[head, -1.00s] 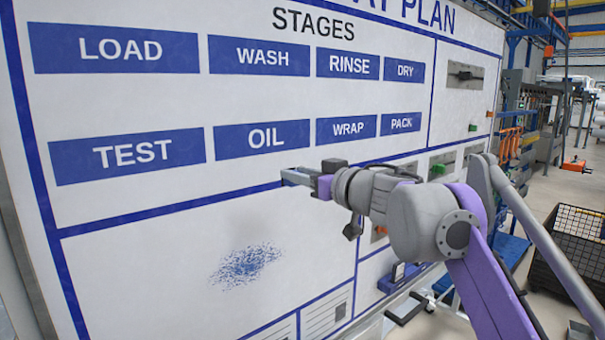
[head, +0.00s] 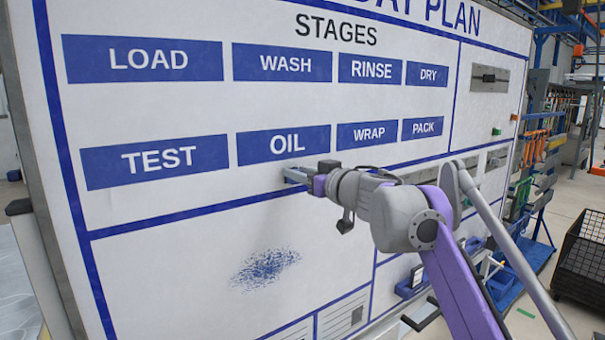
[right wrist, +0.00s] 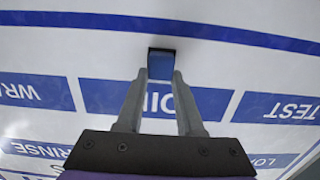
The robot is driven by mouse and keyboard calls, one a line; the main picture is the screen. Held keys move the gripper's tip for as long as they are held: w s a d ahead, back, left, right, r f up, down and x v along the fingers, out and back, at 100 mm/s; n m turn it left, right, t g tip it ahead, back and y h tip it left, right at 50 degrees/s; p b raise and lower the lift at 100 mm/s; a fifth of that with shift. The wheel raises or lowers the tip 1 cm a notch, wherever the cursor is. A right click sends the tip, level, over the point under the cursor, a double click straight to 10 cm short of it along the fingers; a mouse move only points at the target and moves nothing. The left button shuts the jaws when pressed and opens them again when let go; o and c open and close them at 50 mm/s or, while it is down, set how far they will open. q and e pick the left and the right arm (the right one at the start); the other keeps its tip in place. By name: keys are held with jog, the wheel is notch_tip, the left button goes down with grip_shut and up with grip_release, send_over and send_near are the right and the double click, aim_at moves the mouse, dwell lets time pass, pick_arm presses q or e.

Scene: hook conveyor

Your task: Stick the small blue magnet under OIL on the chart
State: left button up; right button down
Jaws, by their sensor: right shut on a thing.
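The white chart (head: 200,197) fills most of the head view. Its blue OIL label (head: 258,147) is in the lower row, between TEST and WRAP. My right gripper (head: 290,173) is at the chart just below OIL. In the right wrist view, where the chart appears upside down, its two fingers (right wrist: 161,76) are shut on the small blue magnet (right wrist: 161,62). The magnet is on the white strip beside the OIL label (right wrist: 207,103). I cannot tell whether it touches the chart. In the head view the fingers hide the magnet. My left gripper is out of view.
A blue speckled smudge (head: 265,268) marks the white panel below. A grey holder (head: 490,79) and a small green piece (head: 496,131) are on the chart's right side. A dark wire crate (head: 585,250) stands on the floor at right.

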jog(key=shift+w+a, duration=0.2)
jog(key=shift+w, duration=0.1)
dwell(0.9)
jog(key=shift+c, duration=2.3)
grip_release()
jog(key=shift+s+d, duration=0.1)
